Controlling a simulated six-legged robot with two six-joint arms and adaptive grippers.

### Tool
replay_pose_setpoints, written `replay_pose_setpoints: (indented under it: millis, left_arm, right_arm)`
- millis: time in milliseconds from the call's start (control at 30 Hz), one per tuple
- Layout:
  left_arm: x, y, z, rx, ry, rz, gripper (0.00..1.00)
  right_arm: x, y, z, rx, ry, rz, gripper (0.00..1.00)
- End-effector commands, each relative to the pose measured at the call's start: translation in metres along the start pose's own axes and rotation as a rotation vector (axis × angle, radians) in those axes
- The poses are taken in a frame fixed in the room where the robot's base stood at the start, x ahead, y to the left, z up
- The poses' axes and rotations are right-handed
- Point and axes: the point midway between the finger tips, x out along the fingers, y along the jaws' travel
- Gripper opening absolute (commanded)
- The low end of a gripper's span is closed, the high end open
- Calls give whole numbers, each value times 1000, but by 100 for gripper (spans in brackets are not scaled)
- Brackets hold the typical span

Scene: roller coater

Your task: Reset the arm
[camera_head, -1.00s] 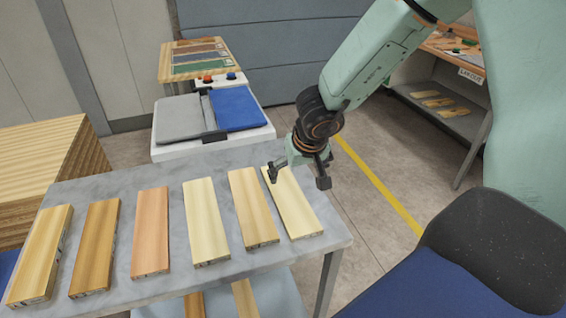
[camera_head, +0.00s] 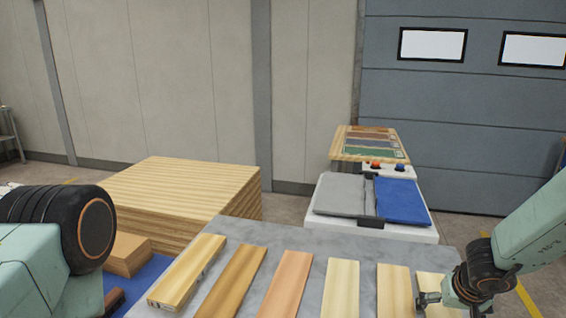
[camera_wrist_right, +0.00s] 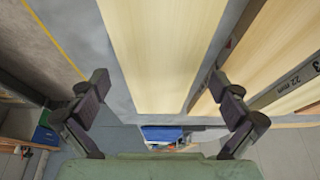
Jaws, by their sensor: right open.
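My right gripper (camera_head: 436,300) is open at the lower right of the head view, at the rightmost plank (camera_head: 432,287). In the right wrist view, the two fingers of my right gripper (camera_wrist_right: 163,98) are spread wide, with a pale plank (camera_wrist_right: 165,50) lying between and beyond them. I see no finger closed on it; whether they touch the plank I cannot tell. At the left edge of the head view a joint of my left arm (camera_head: 95,225) shows, but its gripper is out of view.
Several planks lie in a row on the grey table (camera_head: 300,236). Behind it stands a white unit (camera_head: 330,228) with grey and blue pads, and a colour sample board (camera_head: 345,152). A large wood stack (camera_head: 180,190) stands on the left.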

Motion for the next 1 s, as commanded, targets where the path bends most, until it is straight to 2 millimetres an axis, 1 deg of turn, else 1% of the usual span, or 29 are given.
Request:
replay_pose_setpoints:
  millis: [33, 67, 433, 567, 667, 700, 800, 1000]
  left_arm:
    - [-5, 0, 0, 0, 1, 0, 40]
    - [-6, 0, 0, 0, 1, 0, 40]
    - [-6, 0, 0, 0, 0, 0, 40]
    - [-2, 0, 0, 0, 0, 0, 40]
    - [4, 0, 0, 0, 0, 0, 40]
    - [4, 0, 0, 0, 0, 0, 40]
    - [-9, 0, 0, 0, 0, 0, 40]
    - [-26, 0, 0, 0, 0, 0, 40]
  right_arm:
    - [-5, 0, -2, 1, 0, 0, 100]
    - [-6, 0, -2, 1, -1, 0, 100]
    - [-6, 0, -2, 0, -1, 1, 100]
    - [-2, 0, 0, 0, -1, 1, 100]
    - [6, 0, 3, -1, -2, 1, 100]
    - [4, 0, 3, 0, 0, 0, 100]
    - [-20, 0, 0, 1, 1, -2, 100]
    - [-55, 0, 0, 2, 0, -2, 100]
